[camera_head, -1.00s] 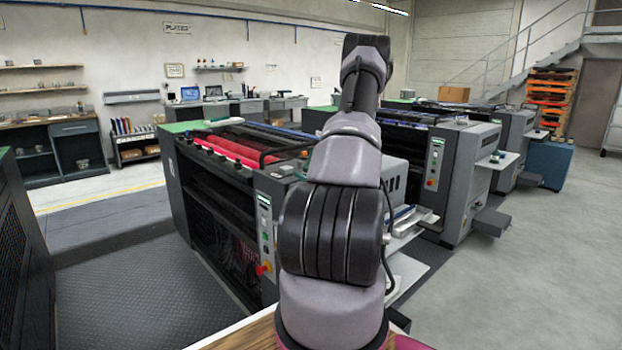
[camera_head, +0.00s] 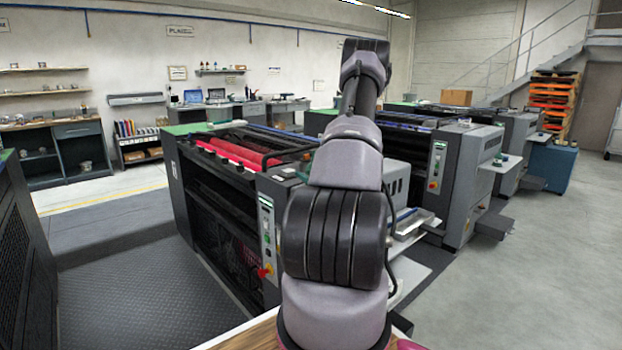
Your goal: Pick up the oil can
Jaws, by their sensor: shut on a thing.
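My arm rises through the middle of the head view and bends at a dark joint near the top. My gripper is not visible; the arm may hide it. I cannot make out an oil can anywhere. A small greenish thing (camera_head: 306,166) shows just left of my arm, above the nearest press, too small and too covered to name.
The nearest printing press (camera_head: 215,215) with red rollers (camera_head: 245,153) stands ahead, partly behind my arm. More presses (camera_head: 462,165) stand to the right. A dark cabinet (camera_head: 25,255) is close at left. Grey floor (camera_head: 540,270) is clear at right.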

